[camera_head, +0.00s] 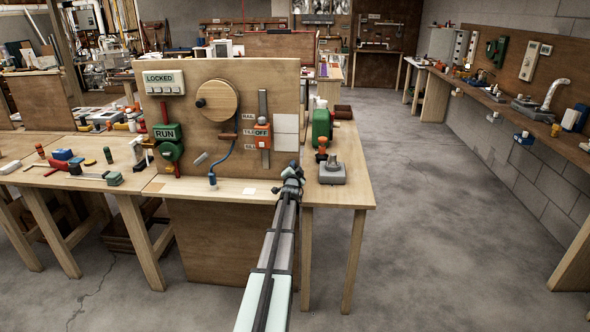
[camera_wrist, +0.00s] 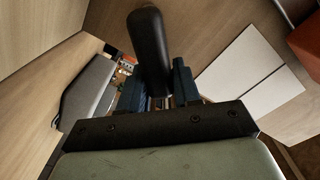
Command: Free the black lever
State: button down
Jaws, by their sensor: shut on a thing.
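My gripper (camera_head: 290,180) is at the front right of the workbench, low before the upright board (camera_head: 228,68). In the wrist view its blue fingers (camera_wrist: 160,90) are closed around the lower part of the black lever (camera_wrist: 150,45). The lever is a rounded black handle that rises above the fingers, and its base is hidden behind them. In the head view the lever is hard to tell from the dark gripper. A sign on the board reads LOCKED (camera_head: 164,82). A green unit beneath it reads RUN (camera_head: 168,145).
A wooden disc (camera_head: 217,100) is above. A grey block with a knob (camera_head: 332,173) and a green container (camera_head: 320,125) stand right of my gripper. The floor at right is clear.

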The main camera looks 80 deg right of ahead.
jog(key=c, duration=0.9)
grip_release()
jog(key=shift+a, duration=0.1)
jog(key=a, duration=1.3)
jog(key=shift+a, duration=0.3)
jog(key=shift+f+n, duration=0.1)
jog(key=shift+n, duration=0.2)
